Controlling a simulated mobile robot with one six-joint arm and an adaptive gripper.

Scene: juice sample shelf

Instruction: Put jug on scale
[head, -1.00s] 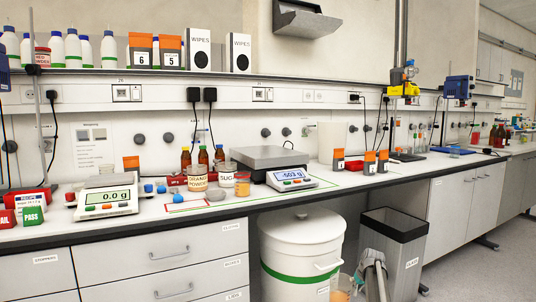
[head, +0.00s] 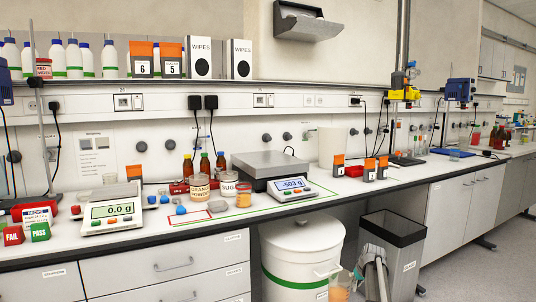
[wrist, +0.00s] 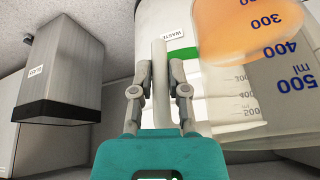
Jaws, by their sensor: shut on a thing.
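A clear jug (head: 341,287) with orange liquid shows at the bottom of the head view, in front of the white bin and below bench height. It fills the upper right of the wrist view (wrist: 235,90), with blue and grey volume marks. My gripper (wrist: 160,88) is shut on the jug's upright pale handle, one finger on each side. A large scale with a grey platform (head: 268,164) stands on the bench, its display reading about -503 g. A smaller scale (head: 110,222) at the left reads 0.0 g. Both platforms look empty of any jug.
Jars labelled orange powder (head: 200,188) and sugar (head: 228,184), a small orange cup (head: 244,194) and brown bottles stand left of the large scale. Orange-topped boxes (head: 369,169) stand right of it. Below the bench are the white bin (head: 300,250) and a grey bin (head: 391,242).

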